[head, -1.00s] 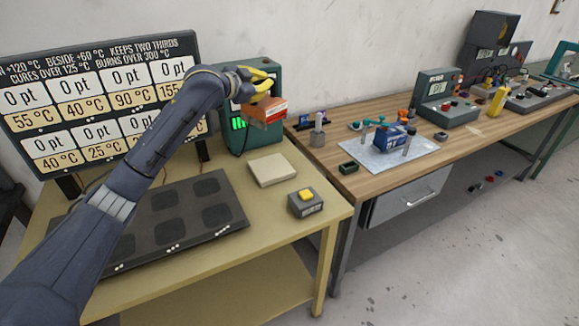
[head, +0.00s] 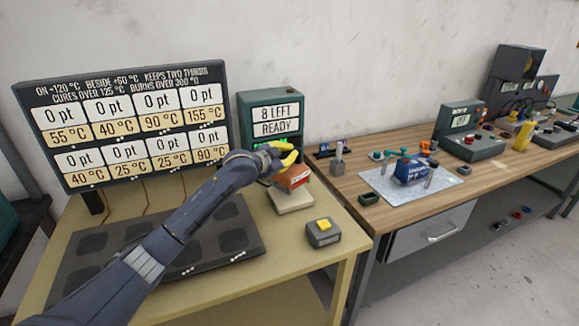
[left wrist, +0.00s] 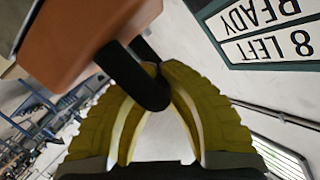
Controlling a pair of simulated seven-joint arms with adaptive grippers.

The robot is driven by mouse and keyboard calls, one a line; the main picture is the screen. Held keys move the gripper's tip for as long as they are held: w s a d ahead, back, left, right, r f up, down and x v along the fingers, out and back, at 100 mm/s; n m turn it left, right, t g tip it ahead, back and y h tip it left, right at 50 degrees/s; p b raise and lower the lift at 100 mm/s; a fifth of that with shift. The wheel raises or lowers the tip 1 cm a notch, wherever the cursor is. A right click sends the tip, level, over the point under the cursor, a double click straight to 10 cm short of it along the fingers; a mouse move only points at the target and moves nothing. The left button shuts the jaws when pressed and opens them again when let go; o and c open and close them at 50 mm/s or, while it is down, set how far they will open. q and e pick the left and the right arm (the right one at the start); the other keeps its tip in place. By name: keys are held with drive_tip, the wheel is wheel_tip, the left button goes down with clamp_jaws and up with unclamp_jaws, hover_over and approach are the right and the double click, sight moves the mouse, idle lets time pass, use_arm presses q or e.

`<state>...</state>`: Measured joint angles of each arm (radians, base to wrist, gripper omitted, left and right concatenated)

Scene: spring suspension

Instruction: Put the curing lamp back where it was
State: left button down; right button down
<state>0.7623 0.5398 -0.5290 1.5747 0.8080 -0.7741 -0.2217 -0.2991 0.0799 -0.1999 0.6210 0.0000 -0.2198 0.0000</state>
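The curing lamp (head: 294,178) is an orange-red block with a white label. My left gripper (head: 288,152) is shut on its dark handle from above. The left wrist view shows the yellow fingers (left wrist: 155,78) closed around the black handle, with the orange lamp body (left wrist: 85,38) at the upper left. In the head view the lamp is low over a cream square pad (head: 291,204), overlapping its back part. I cannot tell whether it touches the pad. My right gripper is in neither view.
A green box (head: 270,98) reading "8 LEFT READY" stands just behind the lamp. A grey box with a yellow button (head: 323,231) is in front. A dark plate with several squares (head: 235,235) lies left, under my arm. The wooden bench (head: 345,185) adjoins at right.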

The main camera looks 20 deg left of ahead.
sight(295, 163)
use_arm(q)
drive_tip(key=shift+f, duration=2.3)
drive_tip(key=c, duration=2.1)
unclamp_jaws()
drive_tip(key=shift+f, duration=0.15)
drive_tip(key=o, duration=0.5)
drive_tip(key=shift+s, duration=0.1)
drive_tip(key=v, duration=1.2)
